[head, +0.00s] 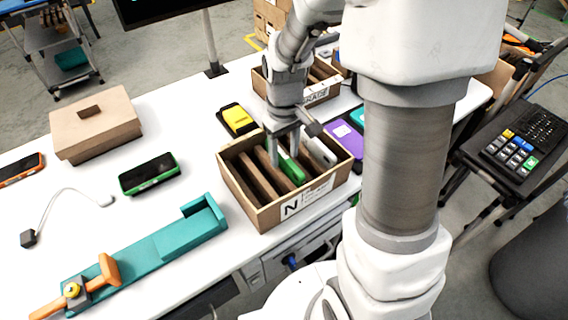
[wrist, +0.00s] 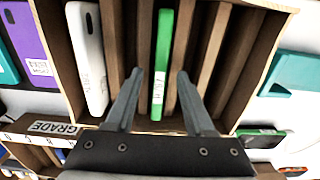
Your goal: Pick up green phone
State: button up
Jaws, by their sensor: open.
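A green phone (head: 291,169) stands on edge in a slot of the near wooden carton (head: 263,217). In the wrist view the green phone (wrist: 161,62) shows as a narrow green strip with a white label, between wooden dividers. My gripper (head: 285,149) is over the carton, pointing down. In the wrist view my open gripper (wrist: 161,74) has one finger on each side of the green phone, with gaps between. Whether the fingertips are below its top edge is hard to tell. Another phone with a green edge and dark screen (head: 149,173) lies flat on the table.
A white phone (head: 319,151) stands in the same carton; the other slots look empty. A second carton (head: 318,94) is behind. Yellow (head: 238,119) and purple (head: 345,139) phones lie beside the cartons. A teal fixture (head: 150,257) and a brown box (head: 95,125) are at left.

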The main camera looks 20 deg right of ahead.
grip_shut()
jog(key=shift+r, duration=0.1)
dwell(0.4)
